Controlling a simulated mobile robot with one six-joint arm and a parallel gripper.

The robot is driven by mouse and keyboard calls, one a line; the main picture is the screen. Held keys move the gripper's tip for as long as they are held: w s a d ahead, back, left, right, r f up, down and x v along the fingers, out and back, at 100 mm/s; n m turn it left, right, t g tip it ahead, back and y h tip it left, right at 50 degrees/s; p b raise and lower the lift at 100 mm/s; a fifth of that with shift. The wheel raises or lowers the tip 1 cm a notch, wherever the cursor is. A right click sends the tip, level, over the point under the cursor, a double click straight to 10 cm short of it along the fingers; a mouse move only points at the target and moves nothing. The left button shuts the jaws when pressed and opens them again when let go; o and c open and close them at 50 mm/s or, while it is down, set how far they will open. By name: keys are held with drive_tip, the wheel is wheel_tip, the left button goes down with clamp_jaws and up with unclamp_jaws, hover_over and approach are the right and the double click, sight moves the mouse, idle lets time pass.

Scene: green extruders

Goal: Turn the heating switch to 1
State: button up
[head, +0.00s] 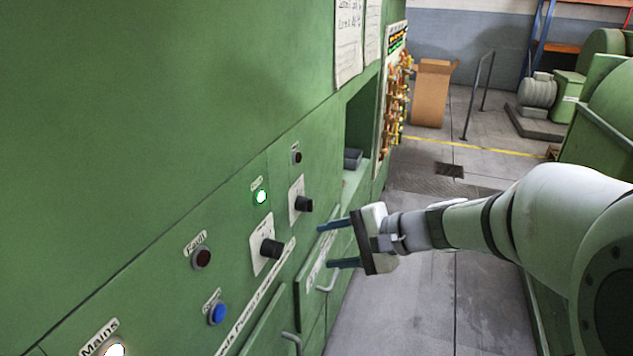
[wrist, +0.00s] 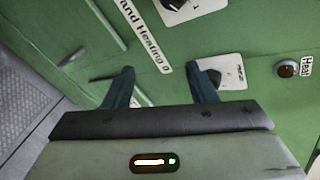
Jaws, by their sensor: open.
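Two black rotary knobs on white plates stick out of the green panel. The farther knob (head: 303,203) sits below a dark lamp (head: 297,157). It appears in the wrist view as a knob (wrist: 210,77) partly hidden by a finger, near a brown lamp (wrist: 287,68) labelled "Heat", so it looks like the heating switch. Its set position cannot be read. The nearer knob (head: 271,248) also shows at the wrist view's top edge (wrist: 175,3).
Metal handles (head: 327,277) project from the doors below. A ledge with a dark box (head: 352,158) lies beyond. The aisle floor (head: 400,310) is clear.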

sight(311, 205)
drive_tip(key=w+d+r+m+t+y, duration=0.2)
drive_tip(key=w+m+t, duration=0.2)
drive_tip(key=w, duration=0.3)
drive_tip(key=p+x, duration=0.1)
drive_tip(key=x, duration=0.7)
drive_tip(key=shift+w, duration=0.1)
drive_tip(key=c, duration=0.9)
